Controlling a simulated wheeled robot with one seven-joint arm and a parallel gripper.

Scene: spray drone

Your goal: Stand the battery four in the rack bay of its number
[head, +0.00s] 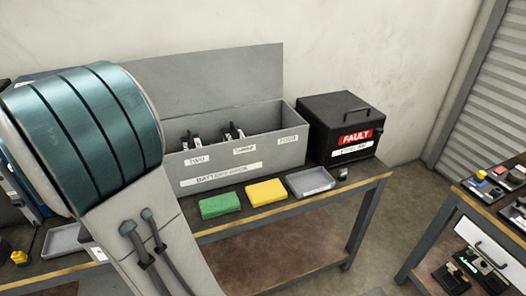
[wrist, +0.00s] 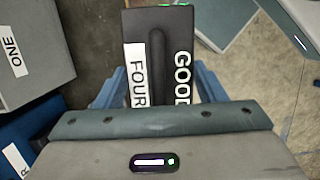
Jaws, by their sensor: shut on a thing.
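The battery four (wrist: 158,45) is a black block with a white FOUR label, a GOOD marking and a raised handle bar. It shows in the wrist view, between the blue fingers of my gripper (wrist: 158,90), which is shut on it. The grey battery rack (head: 225,178) stands on the bench in the head view, with bay labels TWO, a blurred one, and FOUR (head: 288,139). Batteries stand behind the TWO and blurred labels; the bay behind FOUR looks empty. My arm hides the rack's left end, and my gripper and the battery do not show in the head view.
A black FAULT box (head: 342,125) stands right of the rack. A green pad (head: 220,205), a yellow pad (head: 266,192) and a grey tray (head: 311,181) lie in front. Another bench (head: 462,205) with devices is at right. A grey surface labelled ONE (wrist: 35,60) shows in the wrist view.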

